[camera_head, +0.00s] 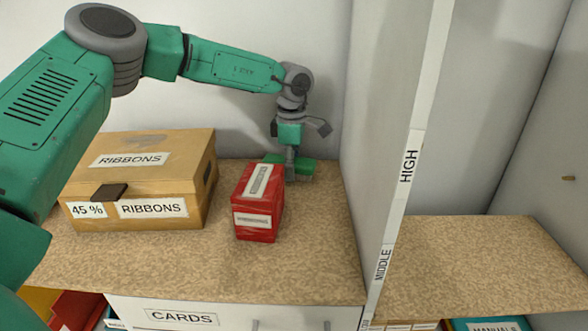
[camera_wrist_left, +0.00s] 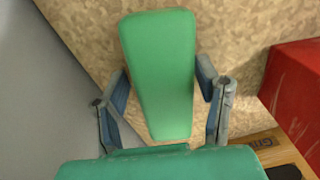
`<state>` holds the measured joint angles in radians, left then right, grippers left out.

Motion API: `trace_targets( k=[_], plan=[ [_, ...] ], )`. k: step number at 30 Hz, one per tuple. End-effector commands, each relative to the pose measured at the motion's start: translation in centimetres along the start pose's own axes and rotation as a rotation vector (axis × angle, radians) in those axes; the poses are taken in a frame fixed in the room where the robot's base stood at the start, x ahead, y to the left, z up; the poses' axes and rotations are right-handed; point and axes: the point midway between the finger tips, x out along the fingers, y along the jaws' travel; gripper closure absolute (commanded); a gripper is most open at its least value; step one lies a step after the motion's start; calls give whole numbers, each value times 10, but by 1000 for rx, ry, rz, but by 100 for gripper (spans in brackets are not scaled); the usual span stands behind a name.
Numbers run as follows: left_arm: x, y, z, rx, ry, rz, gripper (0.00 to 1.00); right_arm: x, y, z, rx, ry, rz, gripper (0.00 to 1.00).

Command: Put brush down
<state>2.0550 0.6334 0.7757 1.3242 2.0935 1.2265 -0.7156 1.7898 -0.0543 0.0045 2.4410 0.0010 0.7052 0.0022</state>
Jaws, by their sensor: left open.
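A green block-like object, which I take for the brush (camera_head: 304,168), lies on the speckled shelf behind the red box, near the upright panel. In the left wrist view the brush (camera_wrist_left: 158,45) shows as a smooth green shape, wide at the top and narrower toward the gripper. My left gripper (camera_head: 291,174) is directly over it, pointing down. Its two blue-grey fingers stand apart on either side of the brush, with gaps visible in the left wrist view (camera_wrist_left: 163,82). The underside of the brush is hidden. My right gripper is in neither view.
A red box (camera_head: 256,225) stands just in front of the gripper; it is at the right in the wrist view (camera_wrist_left: 297,85). A tan RIBBONS box (camera_head: 120,185) stands to the left. The upright panel (camera_head: 385,130) is close on the right. The shelf's front strip is bare.

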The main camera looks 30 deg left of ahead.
Motion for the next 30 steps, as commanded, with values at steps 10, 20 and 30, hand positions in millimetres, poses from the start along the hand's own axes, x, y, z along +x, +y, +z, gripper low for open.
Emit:
trace_targets(
  k=[10,20,30],
  plan=[
    [-80,-8,3,1,1,6,43,-7,0,0,0,0,0,100],
    [-130,-8,1,1,1,0,43,-12,0,0,0,0,0,100],
    [-137,-8,1,1,1,0,43,-12,0,0,0,0,0,100]
  ],
)
